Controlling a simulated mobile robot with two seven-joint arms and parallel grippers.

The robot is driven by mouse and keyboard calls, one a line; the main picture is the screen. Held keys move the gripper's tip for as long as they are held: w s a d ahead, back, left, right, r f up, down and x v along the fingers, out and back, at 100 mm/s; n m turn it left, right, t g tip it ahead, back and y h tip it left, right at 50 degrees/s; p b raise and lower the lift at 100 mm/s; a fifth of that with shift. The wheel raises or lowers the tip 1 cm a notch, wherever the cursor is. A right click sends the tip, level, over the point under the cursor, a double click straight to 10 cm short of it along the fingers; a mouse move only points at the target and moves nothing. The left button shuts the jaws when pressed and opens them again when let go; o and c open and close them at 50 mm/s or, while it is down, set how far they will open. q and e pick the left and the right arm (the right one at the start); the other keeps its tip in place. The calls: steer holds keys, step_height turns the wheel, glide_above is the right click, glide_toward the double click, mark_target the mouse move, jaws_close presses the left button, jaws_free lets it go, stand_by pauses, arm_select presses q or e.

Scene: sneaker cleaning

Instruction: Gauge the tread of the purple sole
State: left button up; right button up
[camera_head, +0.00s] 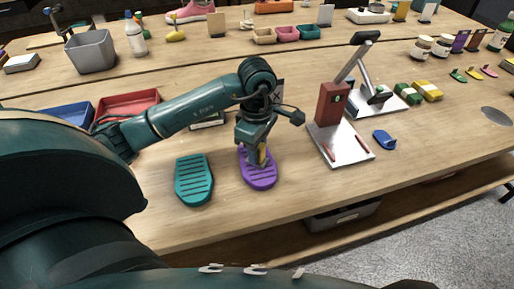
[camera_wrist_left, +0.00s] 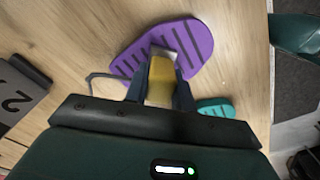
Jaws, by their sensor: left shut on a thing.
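The purple sole (camera_head: 262,183) lies flat on the workbench, with dark grooves across it. It also shows in the left wrist view (camera_wrist_left: 201,42). My left gripper (camera_head: 259,157) is over the purple sole and shut on a small yellow gauge (camera_wrist_left: 161,80) with a pale metal end. That end points down at the middle of the grooved face. I cannot tell whether it touches the sole or sits just above it. The gripper hides part of the sole in the head view. My right gripper is not in view.
A teal sole (camera_head: 194,182) lies just left of the purple one. A metal stand with a red-brown block (camera_head: 332,104) stands to the right, with a blue item (camera_head: 384,140) beside it. Red (camera_head: 128,103) and blue trays lie at the left. The bench front is clear.

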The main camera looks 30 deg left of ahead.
arm_select(q)
steer(key=shift+s+f, duration=0.1)
steer(key=shift+f, duration=0.05)
stand_by(0.4)
steer(key=shift+r+p, duration=2.2)
steer(key=shift+r, duration=1.45)
